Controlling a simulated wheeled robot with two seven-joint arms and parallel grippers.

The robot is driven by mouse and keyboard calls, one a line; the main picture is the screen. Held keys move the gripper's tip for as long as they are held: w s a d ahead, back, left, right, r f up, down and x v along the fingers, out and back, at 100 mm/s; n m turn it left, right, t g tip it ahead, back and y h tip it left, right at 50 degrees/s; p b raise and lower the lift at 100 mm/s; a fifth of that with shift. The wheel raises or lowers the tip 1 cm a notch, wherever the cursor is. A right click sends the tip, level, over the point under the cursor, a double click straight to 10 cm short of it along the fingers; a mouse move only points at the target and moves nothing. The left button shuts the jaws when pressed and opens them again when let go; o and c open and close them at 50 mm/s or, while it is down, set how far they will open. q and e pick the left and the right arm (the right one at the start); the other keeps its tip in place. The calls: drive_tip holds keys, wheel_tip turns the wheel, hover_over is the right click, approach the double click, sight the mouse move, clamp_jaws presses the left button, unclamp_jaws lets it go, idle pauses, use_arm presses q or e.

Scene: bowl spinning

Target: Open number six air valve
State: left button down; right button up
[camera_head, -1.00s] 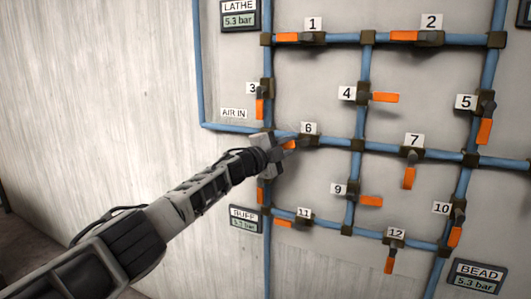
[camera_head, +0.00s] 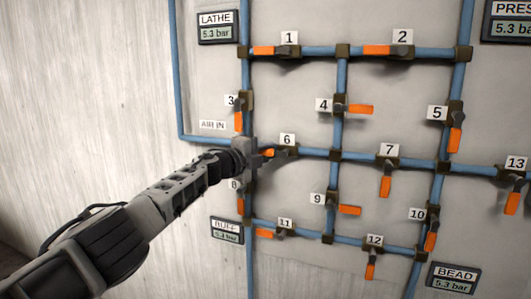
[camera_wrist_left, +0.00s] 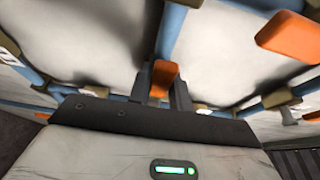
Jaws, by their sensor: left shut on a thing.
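The number six valve (camera_head: 287,152) sits on a horizontal blue pipe, below its label "6" (camera_head: 287,139). Its orange handle (camera_head: 269,153) points left, roughly along the pipe. My left gripper (camera_head: 259,153) is at the handle's end, in front of the panel, and partly hides it. In the left wrist view the gripper (camera_wrist_left: 161,90) is shut on the orange handle (camera_wrist_left: 163,74), with one finger on each side. My right gripper is in neither view.
Other numbered valves surround it. Valve 3's handle (camera_head: 238,121) is just above my gripper and valve 8's handle (camera_head: 241,204) just below. Pressure displays for LATHE (camera_head: 217,28), BUFF (camera_head: 227,231) and BEAD (camera_head: 454,278) read 5.3 bar. The wall at left is bare.

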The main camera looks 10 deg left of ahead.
use_arm(q)
drive_tip(key=c, duration=1.3)
unclamp_jaws()
drive_tip(key=shift+d+r, duration=0.1)
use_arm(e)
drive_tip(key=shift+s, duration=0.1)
use_arm(q)
drive_tip(key=shift+s+a+p, duration=0.25)
drive_tip(key=shift+a+p, duration=0.1)
drive_tip(key=shift+p, duration=0.1)
drive_tip(key=p+v, duration=0.2)
drive_tip(key=v, duration=1.3)
drive_tip(key=shift+s+d, duration=0.1)
drive_tip(key=shift+s, duration=0.1)
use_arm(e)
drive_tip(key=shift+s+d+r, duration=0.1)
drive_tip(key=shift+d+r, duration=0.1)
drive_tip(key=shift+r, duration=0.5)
